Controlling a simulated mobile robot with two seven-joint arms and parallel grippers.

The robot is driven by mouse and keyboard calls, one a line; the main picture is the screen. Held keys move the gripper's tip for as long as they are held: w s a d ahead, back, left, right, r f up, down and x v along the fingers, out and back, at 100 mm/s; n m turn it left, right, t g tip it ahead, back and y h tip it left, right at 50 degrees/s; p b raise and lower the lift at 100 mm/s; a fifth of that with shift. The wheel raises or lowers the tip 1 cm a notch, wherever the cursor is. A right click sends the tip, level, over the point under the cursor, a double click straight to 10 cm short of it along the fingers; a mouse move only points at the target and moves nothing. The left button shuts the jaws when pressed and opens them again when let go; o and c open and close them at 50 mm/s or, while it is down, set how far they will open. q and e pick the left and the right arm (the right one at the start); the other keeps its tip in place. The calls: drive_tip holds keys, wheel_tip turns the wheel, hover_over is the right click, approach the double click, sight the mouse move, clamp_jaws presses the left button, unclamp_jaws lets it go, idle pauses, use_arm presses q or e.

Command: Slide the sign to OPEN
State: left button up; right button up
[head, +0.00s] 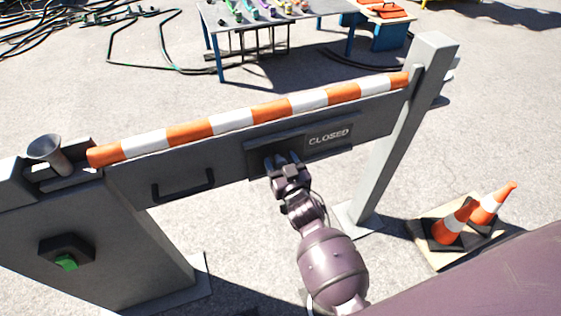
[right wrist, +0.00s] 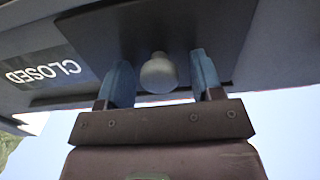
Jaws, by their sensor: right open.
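The sign (head: 329,136) reads CLOSED on a dark plate set in the grey barrier panel. It also shows upside down at the left of the right wrist view (right wrist: 42,72). A dark sliding plate (head: 262,152) lies to the left of the lettering. A pale round knob (right wrist: 158,74) sticks out from the dark plate. My right gripper (head: 284,164) is open in front of the plate; in the right wrist view its blue fingers stand either side of the knob, with gaps visible. The head view hides the knob behind the gripper. My left gripper is not in view.
An orange-and-white striped bar (head: 250,113) tops the panel. A black handle (head: 183,188) and a green button (head: 66,262) are at left. A grey post (head: 400,130) stands right, with traffic cones (head: 456,222) beyond. A table (head: 275,18) is behind.

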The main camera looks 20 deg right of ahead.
sight(296, 148)
clamp_jaws()
drive_tip(key=shift+d+r, duration=0.1)
drive_tip(key=shift+d, duration=0.25)
drive_tip(key=d, duration=0.2)
drive_tip(key=d+p, duration=0.1)
drive_tip(key=d, duration=0.1)
drive_tip(key=shift+w+d+r, duration=0.15)
drive_tip(key=shift+w+d, duration=0.05)
drive_tip(key=shift+d, duration=0.2)
drive_tip(key=d+p, duration=0.1)
drive_tip(key=d, duration=1)
drive_tip(key=shift+w+d+p, duration=0.15)
drive_tip(key=shift+d+p, duration=0.05)
drive_tip(key=shift+p, duration=0.15)
unclamp_jaws()
drive_tip(key=shift+d+f, duration=0.15)
drive_tip(key=shift+f, duration=0.05)
